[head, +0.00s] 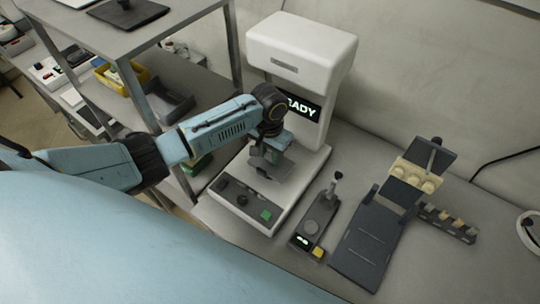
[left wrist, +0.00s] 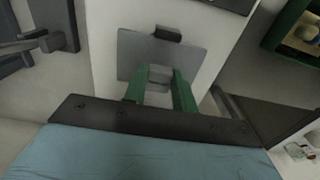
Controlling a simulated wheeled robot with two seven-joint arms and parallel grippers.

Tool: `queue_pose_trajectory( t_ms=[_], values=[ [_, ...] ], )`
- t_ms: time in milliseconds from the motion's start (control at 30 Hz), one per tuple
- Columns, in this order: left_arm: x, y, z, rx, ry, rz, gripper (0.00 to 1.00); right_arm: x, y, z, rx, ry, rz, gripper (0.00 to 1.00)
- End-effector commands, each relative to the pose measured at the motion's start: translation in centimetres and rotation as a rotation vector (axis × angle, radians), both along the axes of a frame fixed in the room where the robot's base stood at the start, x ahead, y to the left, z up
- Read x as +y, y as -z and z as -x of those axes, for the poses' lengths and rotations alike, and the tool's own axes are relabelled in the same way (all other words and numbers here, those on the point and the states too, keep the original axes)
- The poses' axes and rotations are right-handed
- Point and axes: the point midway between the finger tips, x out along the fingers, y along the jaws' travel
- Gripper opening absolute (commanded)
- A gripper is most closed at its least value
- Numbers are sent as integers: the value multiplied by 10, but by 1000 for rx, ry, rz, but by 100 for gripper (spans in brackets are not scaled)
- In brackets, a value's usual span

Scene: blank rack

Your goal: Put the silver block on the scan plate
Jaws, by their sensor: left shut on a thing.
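My left gripper (head: 268,158) reaches in over the white scanner (head: 303,45). In the left wrist view its two green fingers (left wrist: 160,88) are shut on a small silver-grey block (left wrist: 160,74). The grey scan plate (left wrist: 133,50) lies beyond the fingertips, with a small dark piece at its far edge. In the head view the plate (head: 272,180) is partly covered by the gripper, and I cannot pick out the block there. Whether the block touches the plate or hangs just above it I cannot tell. My right gripper is not in view.
The scanner's base has a green button (head: 266,215), and its lit screen (head: 302,107) is partly hidden by my arm. Right of it stand a small dark device (head: 317,217) with a lever and a dark ramp-like fixture (head: 367,242). A metal rack (head: 168,80) stands left.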

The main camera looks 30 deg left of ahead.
Motion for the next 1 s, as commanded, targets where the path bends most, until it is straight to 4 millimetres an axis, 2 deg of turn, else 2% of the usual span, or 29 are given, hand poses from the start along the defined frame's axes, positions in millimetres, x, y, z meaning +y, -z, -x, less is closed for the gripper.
queue_pose_trajectory(
  t_ms=[33, 100, 567, 600, 733, 1000],
  values=[
    [0, 10, 1, 3, -1, 0, 1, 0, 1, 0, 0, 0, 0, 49],
    [0, 17, -1, 1, -2, -1, 1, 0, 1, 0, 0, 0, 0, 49],
    [0, 23, -4, 0, 0, -1, 1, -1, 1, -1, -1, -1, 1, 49],
    [0, 24, -4, 0, 0, -1, 29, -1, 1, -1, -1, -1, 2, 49],
    [0, 24, -3, 0, 0, -1, 46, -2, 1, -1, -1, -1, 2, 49],
    [0, 23, -3, 0, -1, -1, 49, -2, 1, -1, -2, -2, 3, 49]
  ],
)
